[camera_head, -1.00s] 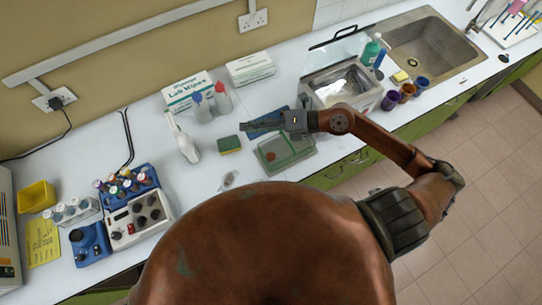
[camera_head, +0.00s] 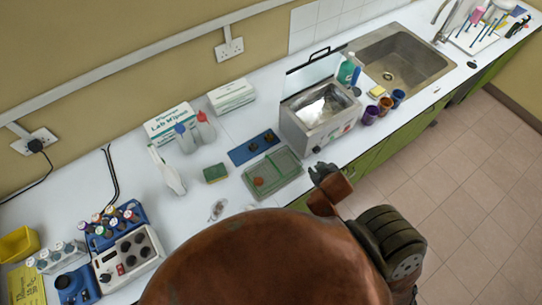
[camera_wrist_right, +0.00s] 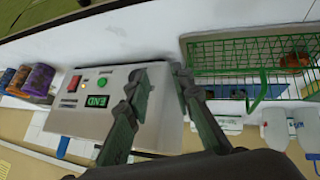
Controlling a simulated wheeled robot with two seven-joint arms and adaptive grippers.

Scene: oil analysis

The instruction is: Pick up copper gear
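A small round copper-coloured part, which looks like the copper gear (camera_head: 259,182), lies in the near-left part of the green wire basket (camera_head: 290,164). It shows at the basket's edge in the right wrist view (camera_wrist_right: 293,60), too small to make out teeth. Two small dark parts (camera_head: 253,147) sit on a blue tray (camera_head: 240,154) just behind the basket. My right gripper (camera_wrist_right: 160,75) is open and empty, in front of the cleaner's face. In the head view the right gripper (camera_head: 322,172) is right of the basket, partly hidden by its arm. My left gripper is out of view.
A steel ultrasonic cleaner (camera_head: 303,127) with its lid raised stands right of the basket; its display reads END. Purple, orange and blue pots (camera_head: 370,115) stand right. The bench front edge is near the gripper.

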